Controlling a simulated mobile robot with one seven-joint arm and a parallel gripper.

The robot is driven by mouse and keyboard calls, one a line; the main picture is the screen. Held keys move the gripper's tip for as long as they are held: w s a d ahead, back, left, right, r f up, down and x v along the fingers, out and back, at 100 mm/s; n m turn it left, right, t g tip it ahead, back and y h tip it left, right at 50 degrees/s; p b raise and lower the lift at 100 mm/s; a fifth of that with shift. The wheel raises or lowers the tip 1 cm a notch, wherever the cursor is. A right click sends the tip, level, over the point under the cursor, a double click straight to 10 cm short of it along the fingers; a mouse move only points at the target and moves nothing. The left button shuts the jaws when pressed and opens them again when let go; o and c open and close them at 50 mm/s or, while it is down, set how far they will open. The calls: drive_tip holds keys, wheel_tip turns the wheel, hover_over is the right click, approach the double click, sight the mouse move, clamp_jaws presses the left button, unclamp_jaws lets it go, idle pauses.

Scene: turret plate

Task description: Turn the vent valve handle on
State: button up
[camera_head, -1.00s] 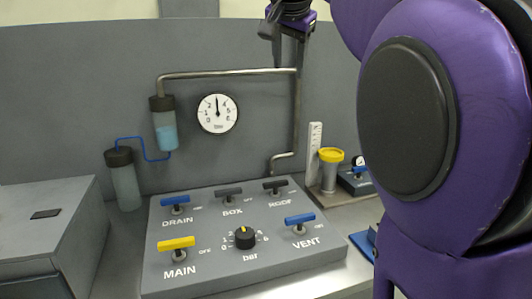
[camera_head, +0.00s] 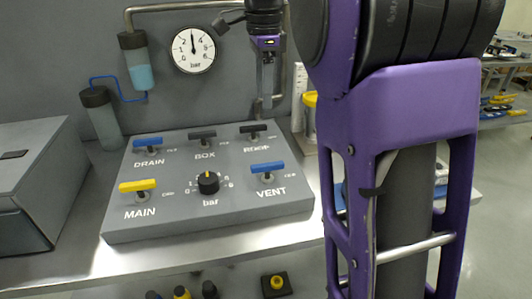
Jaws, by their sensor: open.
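The vent valve handle (camera_head: 267,168) is a blue bar on a short post, at the right front of the grey valve panel (camera_head: 170,226), above the word VENT. It lies crosswise, nearly level in the picture. An OFF or ON mark beside it is too small to read. My gripper (camera_head: 266,92) points down above the back right of the panel, in front of the pipe. It is open and empty, above and behind the vent handle and apart from it.
The panel also carries the blue DRAIN handle (camera_head: 148,142), BOX handle (camera_head: 202,134), ROOF handle (camera_head: 253,128), yellow MAIN handle (camera_head: 138,186) and a black bar knob (camera_head: 208,182). A gauge (camera_head: 193,50) and pipe stand behind. A grey box (camera_head: 30,185) is at left.

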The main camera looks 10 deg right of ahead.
sight(265, 165)
wheel_tip(265, 165, down, 18)
drive_tip(key=b, duration=0.3)
drive_tip(key=shift+s+b, duration=0.15)
drive_tip(key=shift+b, duration=0.2)
clamp_jaws()
